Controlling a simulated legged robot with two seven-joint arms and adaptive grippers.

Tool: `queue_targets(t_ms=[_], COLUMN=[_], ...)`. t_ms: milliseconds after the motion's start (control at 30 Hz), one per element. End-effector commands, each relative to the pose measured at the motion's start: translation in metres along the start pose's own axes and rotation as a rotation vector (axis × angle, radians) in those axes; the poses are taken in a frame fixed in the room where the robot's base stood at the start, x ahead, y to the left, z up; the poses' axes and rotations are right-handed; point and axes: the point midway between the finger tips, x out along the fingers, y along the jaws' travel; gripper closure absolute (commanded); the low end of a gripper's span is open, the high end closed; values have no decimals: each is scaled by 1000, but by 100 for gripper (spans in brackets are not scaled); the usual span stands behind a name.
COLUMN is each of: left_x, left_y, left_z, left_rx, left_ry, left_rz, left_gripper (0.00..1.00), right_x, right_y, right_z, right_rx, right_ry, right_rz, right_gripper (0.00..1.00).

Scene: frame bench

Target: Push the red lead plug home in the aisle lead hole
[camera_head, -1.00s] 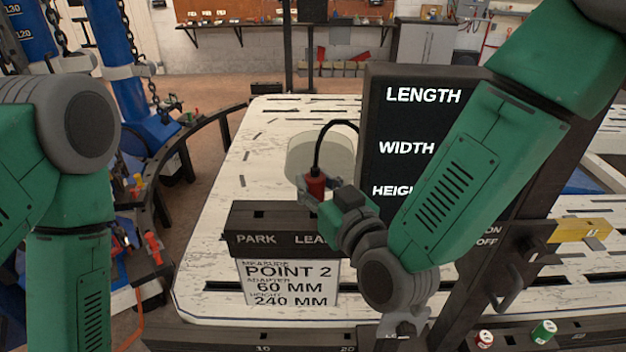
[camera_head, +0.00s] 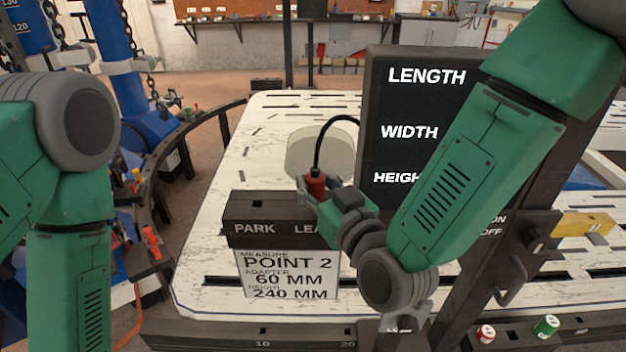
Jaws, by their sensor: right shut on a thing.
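The red lead plug (camera_head: 316,184) stands upright with its black lead arching up from its top and over to the dark display board. My right gripper (camera_head: 312,190) is shut on the plug, above the right part of the black block (camera_head: 262,207) marked PARK and LEAD. The gripper and wrist hide part of the LEAD label and the plug's lower end, so I cannot tell how deep it sits or see the hole under it. My left arm comes in at the left edge; its gripper is out of view.
The dark board (camera_head: 377,110) with LENGTH, WIDTH and HEIGHT stands right of the plug, partly behind my right arm. A pale round disc (camera_head: 300,150) lies behind the plug. A POINT 2 card (camera_head: 288,275) is below the block. The white bench top (camera_head: 215,265) is clear at left.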

Motion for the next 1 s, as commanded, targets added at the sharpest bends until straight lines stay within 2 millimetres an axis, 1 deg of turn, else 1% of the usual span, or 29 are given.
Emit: queue_targets(t_ms=[367,400,433,467,800,867,967,1000], left_x=[8,8,8,7,6,6,6,6], left_y=[0,0,0,0,0,0,0,0], left_z=[0,0,0,0,3,3,3,3], left_rx=[0,0,0,0,0,0,0,0], left_ry=[0,0,0,0,2,2,2,2], left_rz=[0,0,0,0,0,0,0,0], left_gripper=[60,60,60,60,60,60,60,60], right_x=[0,0,0,0,0,0,0,1], right_y=[0,0,0,0,0,0,0,0], right_z=[10,10,9,9,6,1,-15,-23], right_rx=[0,0,0,0,0,0,-1,-1], right_ry=[1,1,1,1,1,2,5,6], right_rz=[0,0,0,0,0,0,0,1], right_gripper=[100,69,59,55,55,55,55,55])
